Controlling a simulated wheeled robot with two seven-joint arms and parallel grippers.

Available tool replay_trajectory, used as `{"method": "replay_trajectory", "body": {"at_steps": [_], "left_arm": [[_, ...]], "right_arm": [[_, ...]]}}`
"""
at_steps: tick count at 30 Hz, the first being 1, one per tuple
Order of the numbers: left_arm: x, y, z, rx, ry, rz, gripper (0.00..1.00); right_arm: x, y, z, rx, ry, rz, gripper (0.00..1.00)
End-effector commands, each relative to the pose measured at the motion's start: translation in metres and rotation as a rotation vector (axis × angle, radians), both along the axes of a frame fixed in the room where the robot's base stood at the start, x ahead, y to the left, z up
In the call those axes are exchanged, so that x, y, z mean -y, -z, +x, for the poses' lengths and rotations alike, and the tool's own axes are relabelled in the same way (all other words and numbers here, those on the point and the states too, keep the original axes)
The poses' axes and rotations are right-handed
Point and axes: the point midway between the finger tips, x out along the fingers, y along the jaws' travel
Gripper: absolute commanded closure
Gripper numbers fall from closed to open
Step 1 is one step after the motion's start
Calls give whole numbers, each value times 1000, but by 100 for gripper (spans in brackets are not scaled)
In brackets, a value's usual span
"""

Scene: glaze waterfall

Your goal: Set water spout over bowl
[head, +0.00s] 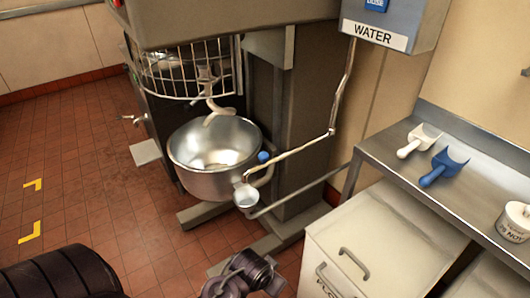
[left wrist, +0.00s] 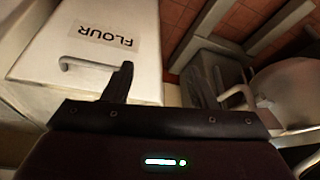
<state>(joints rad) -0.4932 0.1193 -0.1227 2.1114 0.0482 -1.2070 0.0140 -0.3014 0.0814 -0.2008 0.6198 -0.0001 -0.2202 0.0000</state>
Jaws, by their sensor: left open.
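The water spout (head: 300,148) is a thin metal pipe that drops from the WATER box (head: 385,22), bends, and runs left. It has a blue knob (head: 263,157) near its outer end. That end hangs above a small metal cup (head: 246,196), outside the bowl's near right rim. The steel bowl (head: 190,179) sits on the mixer beneath a hook; its rim and side also show in the left wrist view (left wrist: 290,95). My left gripper (left wrist: 160,82) is open and empty, close to the flour bin. My right gripper is not in view.
White bins (head: 385,235) with handles stand at the lower right. The steel counter (head: 385,160) above holds a white scoop (head: 418,139), a blue scoop (head: 442,167) and a white tub (head: 514,222). The mixer column stands behind the spout. Tiled floor at left is clear.

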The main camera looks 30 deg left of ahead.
Motion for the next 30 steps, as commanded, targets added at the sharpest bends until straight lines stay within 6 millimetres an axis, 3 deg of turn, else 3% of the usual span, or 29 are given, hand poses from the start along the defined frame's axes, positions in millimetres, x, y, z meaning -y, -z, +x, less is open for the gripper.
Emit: {"method": "replay_trajectory", "body": {"at_steps": [1,4,11,18,24,30], "left_arm": [[-5,-21,14,66,-25,-3,48],[-20,-50,47,215,-91,-11,48],[-56,-85,107,506,-215,-8,48],[-110,-122,163,855,-340,45,48],[-149,-150,186,1101,-404,113,48],[-162,-160,196,1175,-416,137,48]], "right_arm": [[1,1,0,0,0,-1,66],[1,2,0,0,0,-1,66],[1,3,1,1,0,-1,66],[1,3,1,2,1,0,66],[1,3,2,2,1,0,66],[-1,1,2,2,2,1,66]]}}
